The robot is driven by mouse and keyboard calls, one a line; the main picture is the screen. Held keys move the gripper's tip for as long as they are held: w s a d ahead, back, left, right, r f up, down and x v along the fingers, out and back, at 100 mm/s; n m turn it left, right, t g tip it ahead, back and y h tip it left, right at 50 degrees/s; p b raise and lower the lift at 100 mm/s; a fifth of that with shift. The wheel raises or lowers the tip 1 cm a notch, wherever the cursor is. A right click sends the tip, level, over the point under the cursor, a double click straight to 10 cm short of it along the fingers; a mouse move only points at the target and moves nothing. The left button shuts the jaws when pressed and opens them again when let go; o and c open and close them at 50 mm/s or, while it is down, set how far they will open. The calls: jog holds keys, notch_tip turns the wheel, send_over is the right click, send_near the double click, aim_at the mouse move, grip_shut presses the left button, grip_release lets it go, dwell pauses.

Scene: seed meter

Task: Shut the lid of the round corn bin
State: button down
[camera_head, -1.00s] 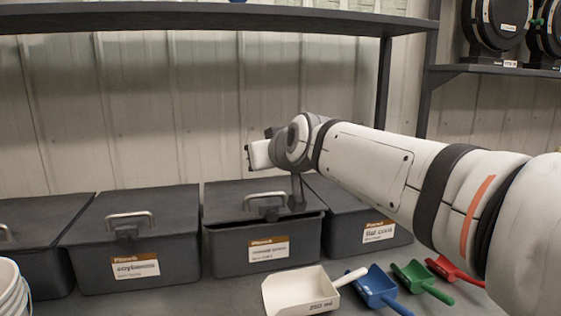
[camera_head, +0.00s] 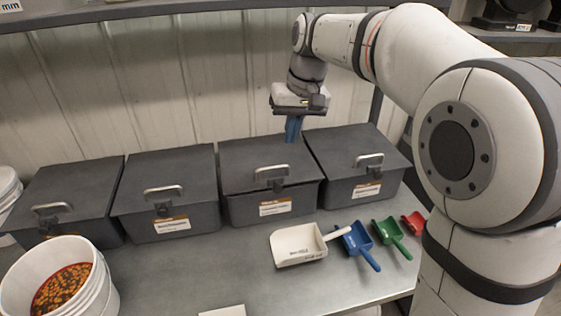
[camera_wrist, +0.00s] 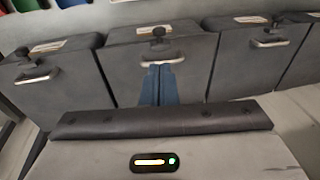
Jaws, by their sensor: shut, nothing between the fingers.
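The round corn bin appears to be the dark grey bin third from the left (camera_head: 245,206) in the head view, though its label is too small to read now. Its flat lid (camera_head: 245,158) lies over the top, with a metal handle and dark latch at the front. A thin dark line runs under the lid's front edge, and I cannot tell if it is fully seated. My gripper (camera_head: 292,138) is shut and empty, its blue fingers pointing down at the lid's rear. In the wrist view the fingers (camera_wrist: 160,84) overlap the middle lid (camera_wrist: 190,78); contact is unclear.
Similar lidded bins stand at the right (camera_head: 350,148) and left (camera_head: 165,177). A white scoop (camera_head: 298,252), blue scoop (camera_head: 354,240), green scoop (camera_head: 386,232) and red scoop (camera_head: 413,222) lie in front. A bucket of seed (camera_head: 100,292) stands front left. A shelf runs above.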

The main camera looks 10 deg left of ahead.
aim_at(278, 185)
jog(key=a+f, duration=0.1)
jog(key=f, duration=0.3)
jog(key=f+p, duration=0.1)
jog(key=f, duration=0.4)
jog(key=a+f, duration=0.1)
jog(key=f, duration=0.3)
jog(key=shift+w+a+f, duration=0.3)
jog(key=shift+w+f, duration=0.05)
jog(key=shift+f, duration=0.1)
